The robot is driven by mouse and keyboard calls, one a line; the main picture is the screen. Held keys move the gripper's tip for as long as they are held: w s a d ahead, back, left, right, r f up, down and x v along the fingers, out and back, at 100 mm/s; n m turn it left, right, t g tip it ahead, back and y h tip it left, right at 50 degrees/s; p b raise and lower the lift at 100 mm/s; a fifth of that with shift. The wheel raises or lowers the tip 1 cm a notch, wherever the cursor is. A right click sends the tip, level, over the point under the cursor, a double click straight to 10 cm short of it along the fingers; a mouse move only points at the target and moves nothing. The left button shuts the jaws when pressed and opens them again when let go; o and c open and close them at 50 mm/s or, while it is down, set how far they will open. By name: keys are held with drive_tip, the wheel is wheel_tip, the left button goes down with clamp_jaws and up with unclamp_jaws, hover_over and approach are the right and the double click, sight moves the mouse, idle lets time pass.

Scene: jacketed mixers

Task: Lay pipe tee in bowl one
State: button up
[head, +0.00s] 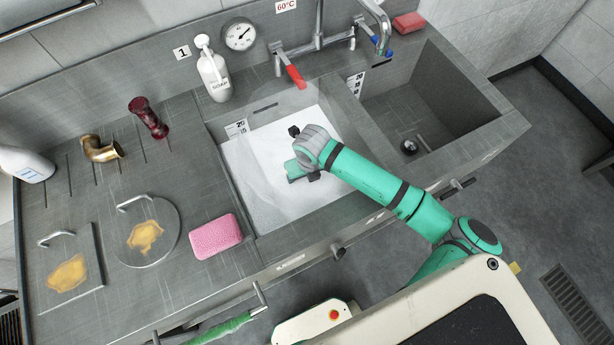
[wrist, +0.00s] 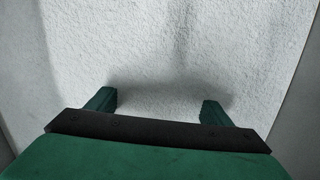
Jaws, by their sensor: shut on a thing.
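My gripper (head: 298,172) is low over the left basin (head: 240,208), which has a plate marked 1 (head: 182,52) on the wall above it. White foam (head: 262,205) fills this basin. In the wrist view my two fingers (wrist: 158,106) stand well apart, and their ends meet the white surface. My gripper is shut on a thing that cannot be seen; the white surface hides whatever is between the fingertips. No pipe tee can be made out in either view.
The right basin (head: 440,95) is empty. A brass elbow (head: 100,150), a dark red fitting (head: 149,118), a pink sponge (head: 215,236) and two lids (head: 165,215) are on the left counter. A soap bottle (head: 213,72) and red-handled tap (head: 294,75) stand behind the foam.

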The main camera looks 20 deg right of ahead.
sight(309, 184)
drive_tip(key=shift+f, duration=0.1)
drive_tip(key=o, duration=1.4)
drive_tip(key=r, duration=0.4)
drive_tip(key=s+r, duration=0.1)
drive_tip(key=r, duration=0.7)
drive_tip(key=shift+s, duration=0.15)
drive_tip(key=shift+s, duration=0.1)
